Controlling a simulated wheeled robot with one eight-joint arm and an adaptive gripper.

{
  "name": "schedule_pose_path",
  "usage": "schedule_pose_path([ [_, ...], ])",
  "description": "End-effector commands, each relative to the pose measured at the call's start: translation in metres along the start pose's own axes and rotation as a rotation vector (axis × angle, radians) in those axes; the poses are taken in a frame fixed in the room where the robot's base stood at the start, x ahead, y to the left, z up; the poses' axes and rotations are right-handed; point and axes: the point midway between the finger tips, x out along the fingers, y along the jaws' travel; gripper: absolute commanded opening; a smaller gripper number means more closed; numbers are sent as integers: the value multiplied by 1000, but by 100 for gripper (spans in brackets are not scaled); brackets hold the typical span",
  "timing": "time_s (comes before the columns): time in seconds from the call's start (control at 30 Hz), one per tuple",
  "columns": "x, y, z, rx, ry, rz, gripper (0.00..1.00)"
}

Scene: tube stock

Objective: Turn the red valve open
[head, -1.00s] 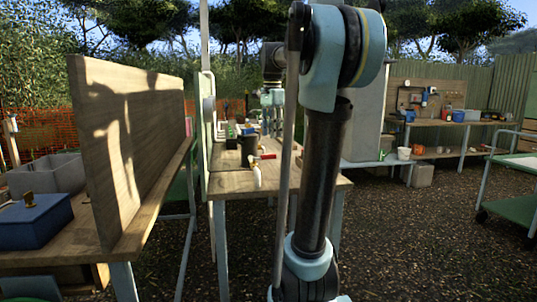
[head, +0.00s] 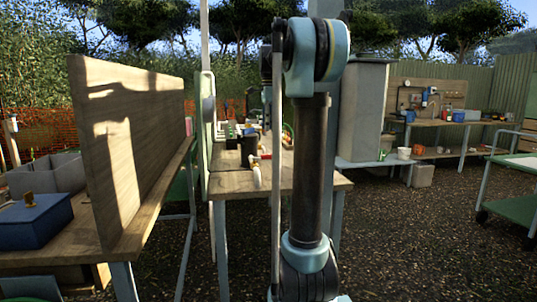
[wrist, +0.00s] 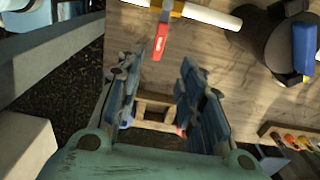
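The red valve is a red lever handle (wrist: 161,40) on a yellow brass body with a white pipe, at the top of the wrist view. In the head view the valve (head: 265,156) is small, on the wooden bench left of my arm. The handle points down the wrist picture toward my gripper. My gripper (wrist: 158,66) is open, its two fingers apart with nothing held between them. The handle's end lies just beyond the fingertips in the picture, in line with the gap; no contact shows. In the head view my arm hides most of the gripper.
A dark round object with a blue part (wrist: 304,45) stands right of the valve. A wooden holder with several coloured items (wrist: 292,139) is at the lower right. A wooden panel (head: 130,150) stands on the left table.

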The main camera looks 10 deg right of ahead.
Motion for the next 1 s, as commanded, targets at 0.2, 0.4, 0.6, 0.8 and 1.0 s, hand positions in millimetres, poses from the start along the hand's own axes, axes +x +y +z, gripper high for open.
schedule_pose_path([
  [0.2, 39, 0, 0, -1, 0, 0, 35],
  [0.4, 74, 0, 0, -1, 0, 0, 35],
  [0.6, 102, 0, 0, -1, 0, 0, 35],
  [0.8, 117, 0, 0, -1, 0, 0, 35],
  [1.0, 119, 0, 0, -1, 0, 0, 35],
])
